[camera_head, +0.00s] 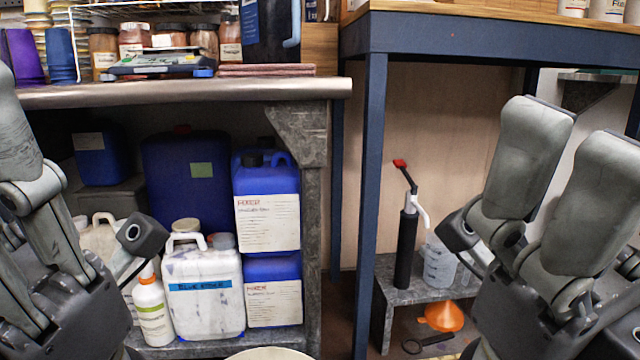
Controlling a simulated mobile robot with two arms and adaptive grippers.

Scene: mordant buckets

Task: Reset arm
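My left gripper (85,165) is at the left edge, in front of the shelf under the left bench. Its grey fingers stand apart with nothing seen between them, and one finger is partly cut off by the frame. My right gripper (505,185) is at the right, in front of the blue-legged table. Its two thick fingers point up and its third finger leans out to the left, with nothing held. A pale rounded rim (270,354) shows at the bottom edge; the rest of it is out of frame.
Blue jugs (267,205), a white container (203,290) and a white bottle (152,312) fill the lower left shelf. A black pump (406,250), a clear jug (438,262) and an orange funnel (444,316) are at right.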

